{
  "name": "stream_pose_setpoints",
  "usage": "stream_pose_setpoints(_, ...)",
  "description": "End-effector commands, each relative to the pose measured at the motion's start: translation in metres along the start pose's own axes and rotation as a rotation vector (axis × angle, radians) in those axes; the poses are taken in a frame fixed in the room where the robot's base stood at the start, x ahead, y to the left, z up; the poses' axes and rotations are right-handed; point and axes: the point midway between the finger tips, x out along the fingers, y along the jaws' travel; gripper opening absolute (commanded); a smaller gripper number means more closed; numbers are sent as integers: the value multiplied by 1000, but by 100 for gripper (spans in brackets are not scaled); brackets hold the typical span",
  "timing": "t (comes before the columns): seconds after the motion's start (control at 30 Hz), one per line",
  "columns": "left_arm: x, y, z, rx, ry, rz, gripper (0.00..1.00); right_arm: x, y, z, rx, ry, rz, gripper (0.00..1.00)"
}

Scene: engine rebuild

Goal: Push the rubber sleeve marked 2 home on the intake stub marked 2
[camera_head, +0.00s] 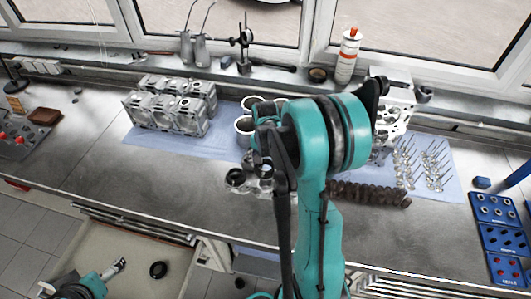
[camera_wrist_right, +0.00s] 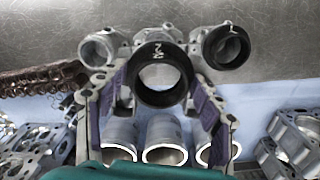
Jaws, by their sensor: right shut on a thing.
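My right gripper (camera_wrist_right: 162,88) is shut on the black rubber sleeve (camera_wrist_right: 160,99), a ring with white markings on its upper rim, one like a 2. Its purple-padded fingers stand either side. The sleeve is at the middle stub of the grey intake manifold (camera_wrist_right: 121,52); it covers that stub, so I cannot tell how far on it sits. The left stub (camera_wrist_right: 97,49) is bare; the right stub wears another black sleeve (camera_wrist_right: 226,46). In the head view my right arm hides most of this. My left gripper (camera_head: 118,265) is low at the left; its jaws are unclear.
Cylinder liners (camera_wrist_right: 165,153) stand close below the gripper. The engine block (camera_head: 172,105) is at the back left, a dark shaft (camera_head: 370,194) to the right. A black ring (camera_head: 158,270) lies in the open drawer (camera_head: 130,240).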

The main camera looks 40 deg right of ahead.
Motion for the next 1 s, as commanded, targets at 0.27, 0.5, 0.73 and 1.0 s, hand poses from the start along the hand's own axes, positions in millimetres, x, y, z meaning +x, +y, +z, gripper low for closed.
stream_pose_setpoints(0.27,8,0,7,0,-1,0,90,14,0,0,-1,0,0,37)
stream_pose_setpoints(0.5,22,0,16,0,0,0,90,38,0,0,-2,0,0,37)
stream_pose_setpoints(0.73,26,0,19,0,0,0,90,48,0,0,-2,0,0,37)
stream_pose_setpoints(1.0,26,0,19,0,0,0,90,48,0,0,-2,0,0,37)
